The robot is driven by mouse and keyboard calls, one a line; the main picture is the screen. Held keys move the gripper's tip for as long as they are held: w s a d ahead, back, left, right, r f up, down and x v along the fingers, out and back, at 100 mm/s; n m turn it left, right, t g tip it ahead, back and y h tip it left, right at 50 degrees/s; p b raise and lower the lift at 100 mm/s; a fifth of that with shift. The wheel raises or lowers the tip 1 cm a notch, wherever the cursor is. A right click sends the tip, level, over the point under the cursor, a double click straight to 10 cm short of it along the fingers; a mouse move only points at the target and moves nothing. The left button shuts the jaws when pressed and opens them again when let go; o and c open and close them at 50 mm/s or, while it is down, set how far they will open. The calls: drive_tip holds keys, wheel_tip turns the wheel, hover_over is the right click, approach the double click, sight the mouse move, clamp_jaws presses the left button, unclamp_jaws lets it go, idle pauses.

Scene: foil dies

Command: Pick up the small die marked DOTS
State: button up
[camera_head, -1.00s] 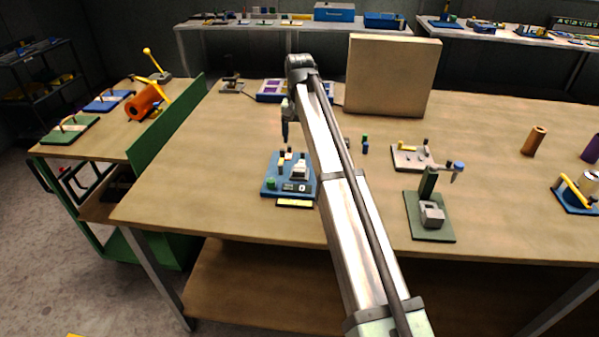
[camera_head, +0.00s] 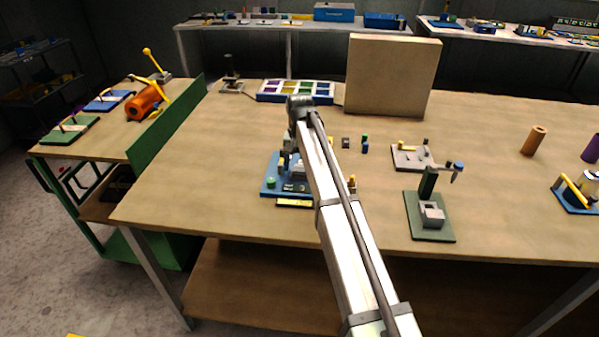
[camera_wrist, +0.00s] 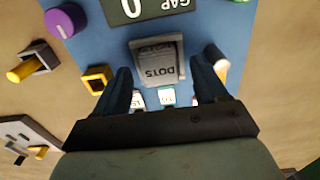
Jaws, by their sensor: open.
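The lettering DOTS shows upside down on a grey block (camera_wrist: 158,66) on a blue baseplate (camera_wrist: 95,42) in the wrist view. I cannot tell whether this block is the small die itself. Two small pale pieces, one whitish (camera_wrist: 138,99) and one with a cyan edge (camera_wrist: 167,97), sit nearer my wrist; their marks are unreadable. My gripper (camera_wrist: 160,72) is open and empty, its dark fingers on either side above these things. In the head view my gripper (camera_head: 287,160) is over the blue baseplate (camera_head: 268,187), and my arm hides part of it.
A yellow square ring (camera_wrist: 96,79) and a white-topped cylinder (camera_wrist: 215,58) stand close to the fingers. A purple knob (camera_wrist: 65,20) is at the left. A green stand (camera_head: 428,215) is to the right.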

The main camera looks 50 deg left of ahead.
drive_tip(key=c, duration=1.2)
drive_tip(key=shift+r, duration=0.1)
